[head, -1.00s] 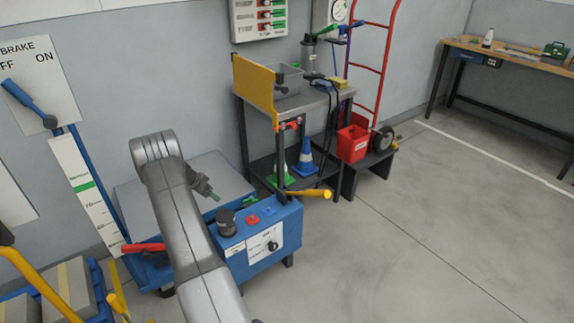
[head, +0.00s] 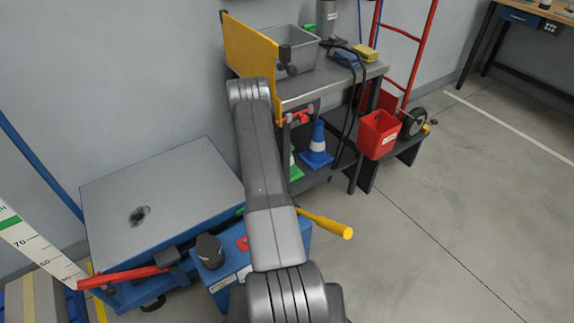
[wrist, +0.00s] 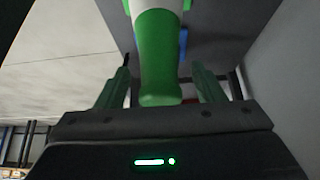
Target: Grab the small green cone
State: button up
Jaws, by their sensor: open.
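The small green cone (head: 295,171) stands on the lower shelf of the grey cart, mostly hidden behind my arm in the head view. In the wrist view the green cone (wrist: 160,62) fills the space between the fingers, its rounded tip towards the palm and a white band farther out. My gripper (wrist: 160,78) is open, with one finger on each side of the cone. Gaps show between the cone and both fingers. In the head view my gripper is hidden behind my arm.
A blue cone (head: 318,146) with a white band stands right beside the green one. The cart's top (head: 330,82) is above them. A yellow-ended handle (head: 330,224) sticks out in front, and a red bin (head: 379,135) is to the right. The floor at right is clear.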

jog(key=shift+x, duration=1.4)
grip_shut()
jog(key=shift+r, duration=0.2)
